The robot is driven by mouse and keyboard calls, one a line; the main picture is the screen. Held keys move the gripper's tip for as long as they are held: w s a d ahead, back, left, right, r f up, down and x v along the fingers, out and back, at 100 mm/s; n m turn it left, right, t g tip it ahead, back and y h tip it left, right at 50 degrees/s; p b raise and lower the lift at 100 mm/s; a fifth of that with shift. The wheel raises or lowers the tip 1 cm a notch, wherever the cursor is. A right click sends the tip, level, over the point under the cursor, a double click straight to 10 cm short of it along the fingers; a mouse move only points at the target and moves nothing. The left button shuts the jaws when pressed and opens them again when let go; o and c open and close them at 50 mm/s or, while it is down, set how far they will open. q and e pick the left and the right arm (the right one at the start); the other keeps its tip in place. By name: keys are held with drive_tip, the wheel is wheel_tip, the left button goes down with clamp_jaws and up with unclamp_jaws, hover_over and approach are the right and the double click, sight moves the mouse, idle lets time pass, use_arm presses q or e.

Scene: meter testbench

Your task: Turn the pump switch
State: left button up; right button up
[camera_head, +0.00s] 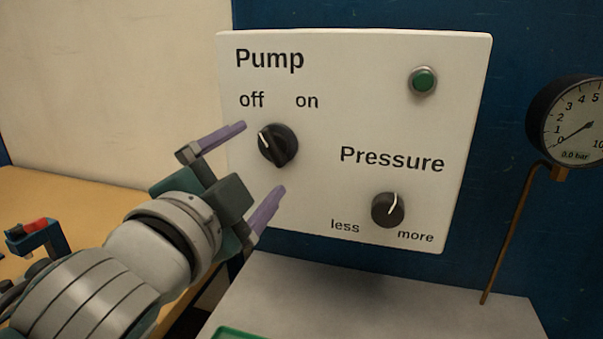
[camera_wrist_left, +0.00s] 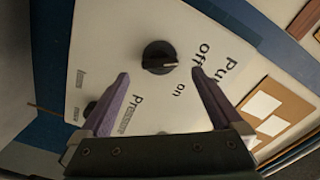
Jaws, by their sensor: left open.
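The pump switch (camera_head: 278,145) is a black rotary knob with a white pointer line, on a white panel (camera_head: 320,110) under the word "Pump". Its pointer is turned toward "off". My left gripper (camera_head: 262,166) is open, with its two purple fingers pointing at the panel on either side of the knob's line, and it appears short of the knob. In the left wrist view the knob (camera_wrist_left: 159,58) lies beyond and between the open fingertips (camera_wrist_left: 160,76), with nothing held. My right gripper is in neither view.
A pressure knob (camera_head: 388,209) sits lower right on the panel, and a green button (camera_head: 424,80) at its upper right. A round gauge (camera_head: 572,122) reading 0.0 bar stands to the right on a thin copper pipe (camera_head: 515,235). A red and blue item (camera_head: 34,232) is at the left.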

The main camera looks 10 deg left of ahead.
use_arm(q)
drive_tip(key=shift+s+a, duration=0.1)
drive_tip(key=shift+s, duration=2.25)
